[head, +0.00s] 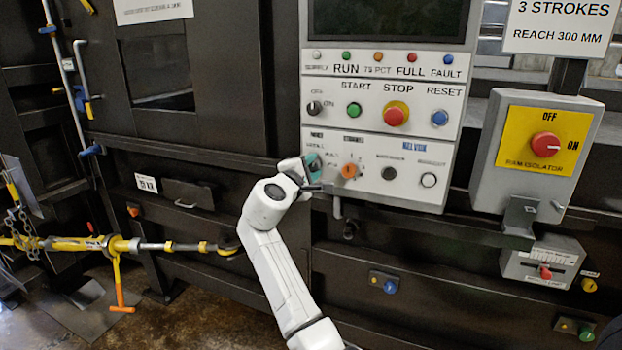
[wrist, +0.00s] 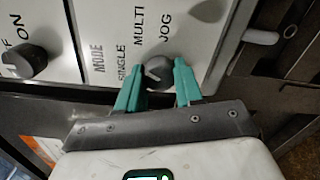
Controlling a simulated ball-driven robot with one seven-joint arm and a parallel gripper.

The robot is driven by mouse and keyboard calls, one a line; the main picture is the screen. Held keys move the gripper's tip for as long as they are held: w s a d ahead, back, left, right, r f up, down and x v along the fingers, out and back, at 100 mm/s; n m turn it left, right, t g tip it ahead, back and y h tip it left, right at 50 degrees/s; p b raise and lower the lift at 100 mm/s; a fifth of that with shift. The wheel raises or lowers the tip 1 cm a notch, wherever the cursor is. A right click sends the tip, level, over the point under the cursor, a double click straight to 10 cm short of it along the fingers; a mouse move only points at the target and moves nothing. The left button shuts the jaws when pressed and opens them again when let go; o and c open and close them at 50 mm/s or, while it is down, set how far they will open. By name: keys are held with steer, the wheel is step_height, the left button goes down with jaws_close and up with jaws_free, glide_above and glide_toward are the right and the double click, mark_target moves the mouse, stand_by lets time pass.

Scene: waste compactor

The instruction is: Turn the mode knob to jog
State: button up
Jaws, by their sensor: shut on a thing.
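The mode knob (wrist: 157,72) is a small dark grey knob on the pale control panel (wrist: 112,25). The words SINGLE, MULTI and JOG are printed beside it in the wrist view. My gripper (wrist: 158,77) has its two teal fingers on either side of the knob and is shut on it. A pale mark shows on the knob's face, but I cannot tell exactly which word it points at. In the head view my gripper (head: 312,168) is at the panel's lower left and largely hides the knob.
The off/on switch (head: 314,108), green start button (head: 354,110) and red stop button (head: 396,114) are above. A grey hook-like bar (wrist: 261,36) projects beside the panel edge.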

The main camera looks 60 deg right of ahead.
steer(key=m+b, duration=0.6)
steer(key=shift+f, duration=0.3)
steer(key=m+b, duration=0.3)
steer(key=shift+m, duration=0.3)
steer(key=shift+s+r+m+b, duration=0.1)
steer(key=shift+r+m+b, duration=0.05)
steer(key=shift+m+b, duration=1.1)
steer(key=o, duration=1)
steer(key=shift+r+t, duration=0.15)
steer(key=shift+t, duration=0.15)
steer(key=shift+o, duration=0.2)
steer(key=shift+a, duration=0.1)
steer(key=a, duration=1)
steer(key=shift+s+a+r+b, duration=0.2)
steer(key=shift+s+a+b, duration=0.1)
steer(key=shift+s+b, duration=0.15)
